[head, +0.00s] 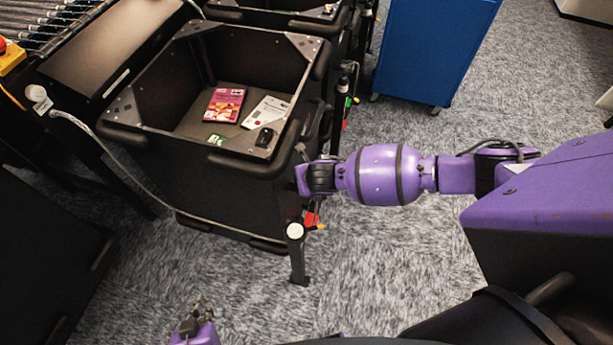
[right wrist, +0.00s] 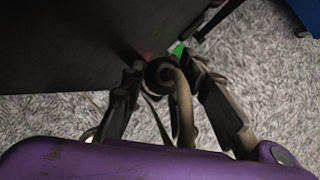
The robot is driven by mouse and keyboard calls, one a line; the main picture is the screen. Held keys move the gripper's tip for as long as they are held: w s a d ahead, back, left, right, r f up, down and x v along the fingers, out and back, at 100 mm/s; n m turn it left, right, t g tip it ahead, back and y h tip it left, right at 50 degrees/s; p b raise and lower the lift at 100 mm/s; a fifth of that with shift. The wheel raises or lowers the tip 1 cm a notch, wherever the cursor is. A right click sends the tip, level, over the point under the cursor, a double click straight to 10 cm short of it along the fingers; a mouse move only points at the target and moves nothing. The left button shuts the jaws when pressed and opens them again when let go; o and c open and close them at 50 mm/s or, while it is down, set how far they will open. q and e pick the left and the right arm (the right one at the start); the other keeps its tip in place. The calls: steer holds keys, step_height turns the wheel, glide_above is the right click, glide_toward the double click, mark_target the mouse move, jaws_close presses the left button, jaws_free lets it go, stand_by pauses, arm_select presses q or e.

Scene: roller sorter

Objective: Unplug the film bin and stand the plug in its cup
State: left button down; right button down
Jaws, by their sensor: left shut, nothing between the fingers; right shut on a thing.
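A black open bin (head: 262,168), probably the film bin, stands at the upper middle of the head view. It holds a pink-and-red case (head: 224,104), a pale flat item (head: 267,112) and a small black item. My right gripper (head: 303,176) is at the bin's right side. In the right wrist view its fingers close on a dark round plug (right wrist: 160,73) with a thick cable curving towards me. The plug's front is hidden. My left gripper (head: 203,300) is shut and empty at the bottom, apart from the bin. I cannot identify the cup for certain.
A black post (head: 297,261) with a white round top stands by the bin's near right corner. A pale cable runs from a white connector (head: 37,93) along the bin's near side. A blue cabinet (head: 432,50) stands behind. Carpet (head: 400,265) is clear below my right arm.

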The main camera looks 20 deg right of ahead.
arm_select(q)
steer(key=shift+s+f, duration=0.1)
arm_select(e)
steer(key=shift+f, duration=0.1)
